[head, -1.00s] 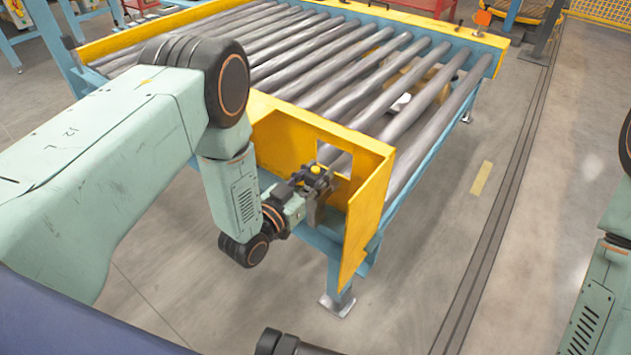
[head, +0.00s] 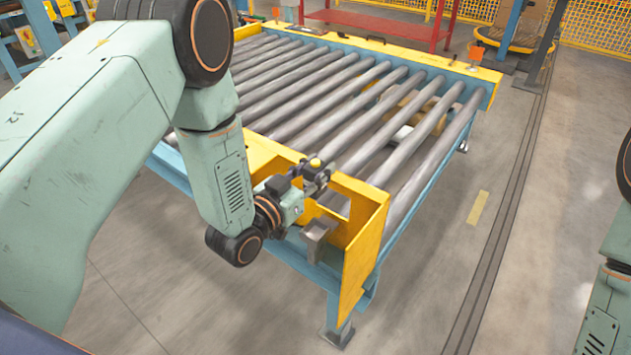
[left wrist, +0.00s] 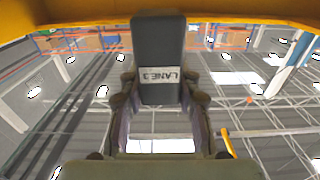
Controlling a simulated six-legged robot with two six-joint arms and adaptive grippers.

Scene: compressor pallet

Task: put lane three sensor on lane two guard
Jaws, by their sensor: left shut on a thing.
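The lane three sensor (left wrist: 157,55) is a dark block with a light label reading LANE3, inverted in the left wrist view. My left gripper (left wrist: 158,100) is shut on it, with one finger on each side. In the head view my left gripper (head: 316,180) is at the top edge of the yellow guard (head: 365,235), near its cutout. A small dark piece with a yellow top shows at the gripper. A grey bracket (head: 319,230) is exposed below the gripper. No lane number is readable on the guard. My right gripper is out of view.
A roller conveyor (head: 350,110) with a blue frame lies behind the guard. A cardboard-coloured box (head: 425,120) shows under the rollers. A red table (head: 375,30) stands behind.

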